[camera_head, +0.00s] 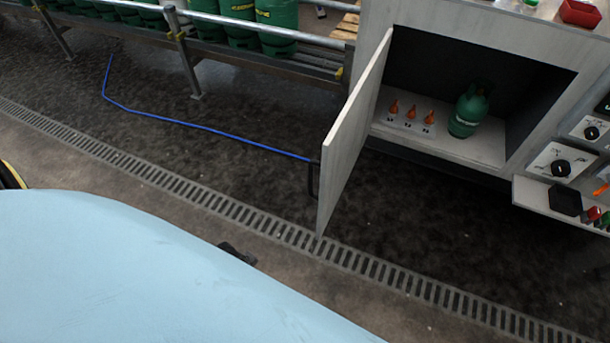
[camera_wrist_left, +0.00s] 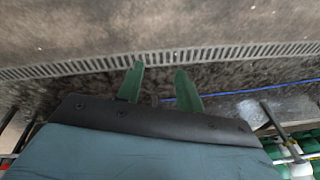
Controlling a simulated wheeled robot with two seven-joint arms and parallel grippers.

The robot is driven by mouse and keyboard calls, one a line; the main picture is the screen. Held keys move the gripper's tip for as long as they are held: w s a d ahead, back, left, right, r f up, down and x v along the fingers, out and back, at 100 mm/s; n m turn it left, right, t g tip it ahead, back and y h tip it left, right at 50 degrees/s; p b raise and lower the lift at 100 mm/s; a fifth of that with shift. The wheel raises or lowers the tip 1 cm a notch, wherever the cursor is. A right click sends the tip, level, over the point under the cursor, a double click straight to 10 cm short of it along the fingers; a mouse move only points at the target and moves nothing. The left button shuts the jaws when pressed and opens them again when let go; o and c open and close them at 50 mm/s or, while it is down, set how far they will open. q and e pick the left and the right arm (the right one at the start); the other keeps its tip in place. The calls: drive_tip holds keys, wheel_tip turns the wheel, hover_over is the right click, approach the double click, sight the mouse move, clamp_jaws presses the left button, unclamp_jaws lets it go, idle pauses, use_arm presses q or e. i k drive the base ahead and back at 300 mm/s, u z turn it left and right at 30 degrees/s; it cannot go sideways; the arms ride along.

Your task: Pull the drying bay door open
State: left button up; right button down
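The drying bay door (camera_head: 352,140) is a pale grey panel. It stands swung wide open, hinged at the left side of the bay, with a black handle (camera_head: 313,181) on its outer face. Inside the open drying bay (camera_head: 470,154) are a green gas cylinder (camera_head: 468,112) and several small orange-tipped pieces (camera_head: 410,112) on a white base. My left gripper (camera_wrist_left: 160,70) shows two green fingers apart in the left wrist view, with nothing between them and the floor beyond. In the head view its fingers are hidden behind my pale blue arm, apart from the door. My right gripper is not in view.
A blue hose (camera_head: 200,127) lies across the dark floor towards the door. A drain grate (camera_head: 260,223) runs along the floor. A railed conveyor with green cylinders (camera_head: 277,25) stands at the back left. A control panel (camera_head: 562,160) with knobs is at the right.

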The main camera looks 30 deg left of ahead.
sight(341, 149)
drive_tip(key=u, duration=1.55)
drive_tip(key=i, duration=0.55)
drive_tip(key=z, duration=1.35)
